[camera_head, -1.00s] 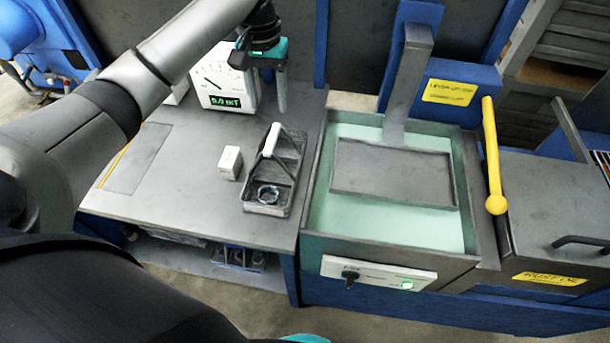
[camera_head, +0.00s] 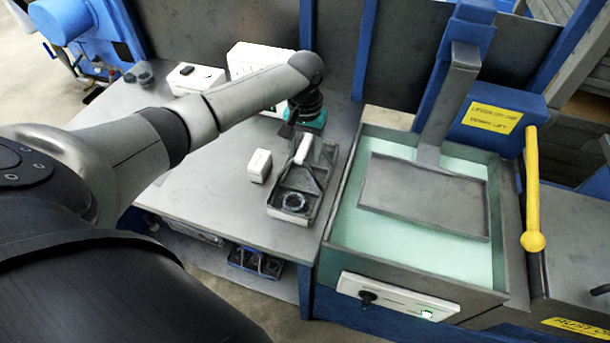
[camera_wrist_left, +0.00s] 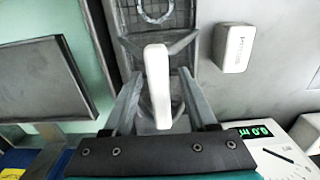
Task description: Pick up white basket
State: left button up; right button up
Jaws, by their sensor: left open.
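The basket (camera_head: 287,199) is a dark grey tray with a white handle (camera_head: 304,150), standing on the grey table left of the green tank. A ring lies in its near compartment. In the left wrist view the white handle (camera_wrist_left: 157,85) stands between the two fingers of my left gripper (camera_wrist_left: 160,92), with gaps at both sides. The gripper is open and does not grip the handle. In the head view my left gripper hangs just behind the handle, and its fingertips are mostly hidden. My right gripper is not in view.
A small white box (camera_head: 259,166) stands just left of the basket. The gauge box (camera_wrist_left: 272,146) is close to the gripper in the wrist view. The green tank (camera_head: 343,240) with a grey plate borders the table on the right. The table's front left is clear.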

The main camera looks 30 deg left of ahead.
pick_arm(q)
jog(key=shift+f, duration=0.55)
grip_shut()
jog(key=shift+r, duration=0.1)
dwell(0.9)
